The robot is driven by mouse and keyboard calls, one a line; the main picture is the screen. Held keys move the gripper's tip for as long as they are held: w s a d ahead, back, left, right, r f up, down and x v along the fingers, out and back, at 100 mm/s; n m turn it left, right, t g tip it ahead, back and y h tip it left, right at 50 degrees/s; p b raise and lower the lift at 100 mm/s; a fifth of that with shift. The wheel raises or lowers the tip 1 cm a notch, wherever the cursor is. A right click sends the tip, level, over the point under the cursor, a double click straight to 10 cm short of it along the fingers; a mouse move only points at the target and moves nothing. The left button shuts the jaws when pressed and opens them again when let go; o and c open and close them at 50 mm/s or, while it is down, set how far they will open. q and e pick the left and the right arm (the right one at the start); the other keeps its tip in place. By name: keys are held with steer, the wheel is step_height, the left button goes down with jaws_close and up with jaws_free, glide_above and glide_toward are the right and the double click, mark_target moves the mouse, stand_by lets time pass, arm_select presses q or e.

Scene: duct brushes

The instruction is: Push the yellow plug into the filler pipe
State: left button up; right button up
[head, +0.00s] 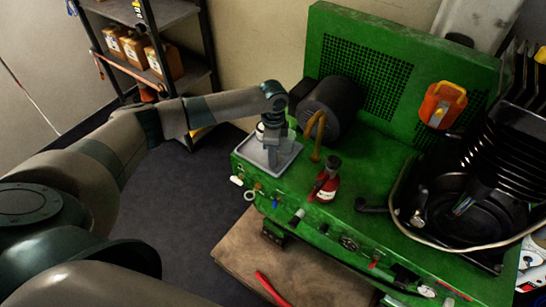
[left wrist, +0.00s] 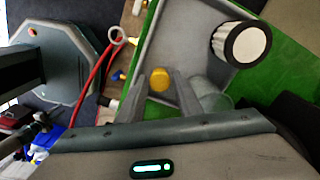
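A round yellow plug (left wrist: 160,79) shows in the left wrist view, over or in a grey tray (left wrist: 196,24). In the head view the tray (head: 287,157) sits on the left end of a green machine, and the plug cannot be made out. My left gripper (head: 273,160) points down into the tray. Its fingers (left wrist: 161,82) stand on both sides of the plug; I cannot tell whether they touch it. An ochre bent pipe (head: 316,138) rises from the machine right of the tray; I cannot tell whether it is the filler pipe. My right gripper is out of view.
A red bottle (head: 326,182), a dark motor (head: 330,105) and an orange item (head: 442,104) are on the machine. Black pans (head: 465,205) crowd its right side. A shelf (head: 150,50) stands behind left.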

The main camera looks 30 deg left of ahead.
arm_select(q)
steer(key=shift+f, duration=0.65)
steer(key=c, duration=0.7)
steer(key=shift+r, duration=0.1)
step_height(320, 180, up, 10)
steer(key=shift+f+b, duration=0.1)
steer(key=shift+b, duration=1)
steer(key=shift+d, duration=0.15)
